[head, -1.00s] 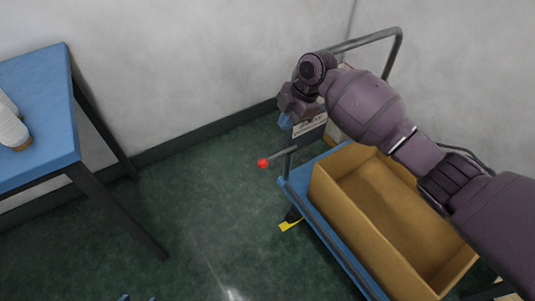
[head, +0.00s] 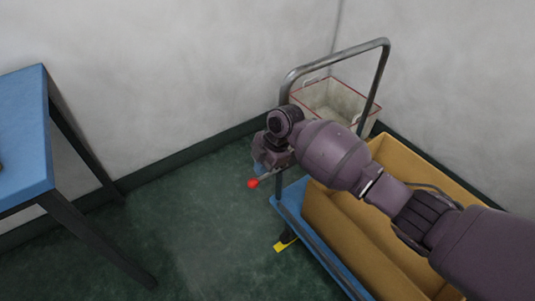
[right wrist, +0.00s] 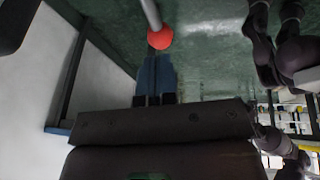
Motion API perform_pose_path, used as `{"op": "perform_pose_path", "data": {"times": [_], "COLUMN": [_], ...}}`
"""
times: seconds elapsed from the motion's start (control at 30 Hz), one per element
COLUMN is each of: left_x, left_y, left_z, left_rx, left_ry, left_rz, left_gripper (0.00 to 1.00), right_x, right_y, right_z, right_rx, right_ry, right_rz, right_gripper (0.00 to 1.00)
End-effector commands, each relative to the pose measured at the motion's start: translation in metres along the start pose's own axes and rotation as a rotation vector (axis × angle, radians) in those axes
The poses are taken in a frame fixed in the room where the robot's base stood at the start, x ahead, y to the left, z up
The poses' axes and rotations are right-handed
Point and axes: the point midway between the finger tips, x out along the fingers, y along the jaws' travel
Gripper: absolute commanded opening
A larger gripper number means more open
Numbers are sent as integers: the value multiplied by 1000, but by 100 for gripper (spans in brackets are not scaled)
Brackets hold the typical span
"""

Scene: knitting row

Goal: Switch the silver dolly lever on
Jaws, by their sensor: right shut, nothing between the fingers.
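My right gripper (head: 258,171) is just above and beside the knob. In the right wrist view the lever's silver rod (right wrist: 151,13) runs down to the red knob, just beyond my right gripper's shut blue fingertips (right wrist: 157,56). Nothing is held between them. I cannot tell whether the fingers touch the knob. My left gripper is not in view.
An open cardboard box (head: 398,155) sits on the dolly, partly behind my right arm. The dolly's grey handle (head: 335,54) rises behind it, near a pale red-rimmed bin (head: 335,101). A blue table (head: 25,140) stands at left. Green floor (head: 195,225) between is clear.

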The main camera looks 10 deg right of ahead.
Motion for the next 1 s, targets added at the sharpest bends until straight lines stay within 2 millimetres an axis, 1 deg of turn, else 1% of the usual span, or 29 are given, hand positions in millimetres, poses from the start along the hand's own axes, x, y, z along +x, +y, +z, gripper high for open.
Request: {"op": "perform_pose_path", "data": {"times": [0.03, 0.13, 0.27, 0.43, 0.77, 1.0], "left_x": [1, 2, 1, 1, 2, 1], "left_y": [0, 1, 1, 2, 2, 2], "left_z": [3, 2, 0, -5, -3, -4], "left_rx": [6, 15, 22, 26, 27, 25], "left_ry": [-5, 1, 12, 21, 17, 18], "left_rz": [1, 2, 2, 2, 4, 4], "left_gripper": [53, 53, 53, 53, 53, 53], "right_x": [13, 23, 31, 34, 33, 38], "right_y": [-2, -1, 0, 0, 0, 0], "right_z": [1, 1, 0, 0, 0, -1], "right_rx": [2, 1, 0, -1, -1, -11], "right_ry": [4, 3, 1, 0, -3, -56], "right_rz": [-6, -4, -1, 1, 1, 2], "right_gripper": [0, 0, 0, 0, 0, 0]}}
